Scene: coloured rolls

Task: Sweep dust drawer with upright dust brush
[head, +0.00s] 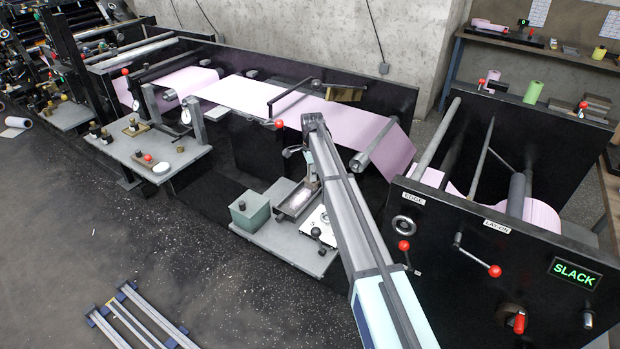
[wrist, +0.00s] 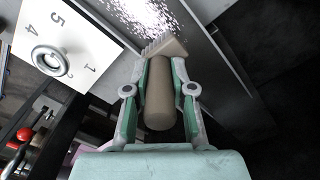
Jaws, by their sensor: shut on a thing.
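My gripper (wrist: 158,78) is shut on the dust brush (wrist: 159,98), with one finger on each side of its tan handle. The brush's bristle head (wrist: 160,48) points away from me, toward the dust drawer. The dust drawer (head: 297,200) is a grey tray on the low shelf in the head view. It also shows at the top of the wrist view (wrist: 205,50), with bright speckled dust (wrist: 150,15) in it. The bristles are at the drawer's near end; I cannot tell whether they touch the dust. In the head view my arm partly hides this area.
A white numbered dial plate (wrist: 60,40) with a round knob is beside the drawer. A green box (head: 250,212) stands left of the drawer. A black lever knob (head: 316,232) stands in front. The black machine panel (head: 480,260) with red-knobbed cranks is at right.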

